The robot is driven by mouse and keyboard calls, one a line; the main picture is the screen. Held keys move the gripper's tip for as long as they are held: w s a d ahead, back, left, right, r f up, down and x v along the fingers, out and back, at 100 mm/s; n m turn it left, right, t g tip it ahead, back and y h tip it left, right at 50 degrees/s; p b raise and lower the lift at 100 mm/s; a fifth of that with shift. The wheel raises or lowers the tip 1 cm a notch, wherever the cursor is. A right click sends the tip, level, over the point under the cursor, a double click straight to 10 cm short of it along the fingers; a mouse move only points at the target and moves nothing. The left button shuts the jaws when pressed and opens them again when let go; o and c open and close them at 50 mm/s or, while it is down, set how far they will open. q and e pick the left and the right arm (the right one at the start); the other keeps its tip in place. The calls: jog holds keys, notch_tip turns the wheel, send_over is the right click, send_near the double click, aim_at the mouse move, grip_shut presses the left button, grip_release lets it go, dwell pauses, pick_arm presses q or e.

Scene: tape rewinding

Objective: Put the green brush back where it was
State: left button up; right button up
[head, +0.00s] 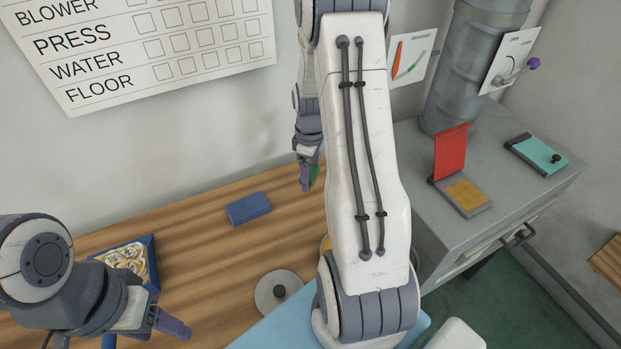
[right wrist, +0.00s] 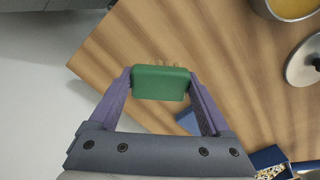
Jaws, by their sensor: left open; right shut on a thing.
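The green brush (right wrist: 160,82) is held crosswise between the two purple fingers of my right gripper in the right wrist view, with pale bristles just visible along its far edge. In the head view only a sliver of the green brush (head: 315,175) shows beside my right gripper (head: 307,174), above the far part of the wooden table (head: 190,222). Whether it touches the table cannot be told. My left gripper (head: 174,325) is open and empty at the lower left, over the near part of the table.
A blue block (head: 248,208) lies on the table left of my right gripper. A blue tray (head: 154,276) holds several metallic parts. A round lid (head: 268,298) lies near a pot (right wrist: 304,14). A grey cabinet (head: 412,170) at right carries a red-lidded box (head: 451,152) and a teal one (head: 540,154).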

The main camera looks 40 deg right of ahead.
jog(key=shift+w+a+f, duration=0.2)
notch_tip(320, 180, down, 3)
jog(key=shift+f+p, duration=0.1)
jog(key=shift+p, duration=0.4)
jog(key=shift+f, duration=0.4)
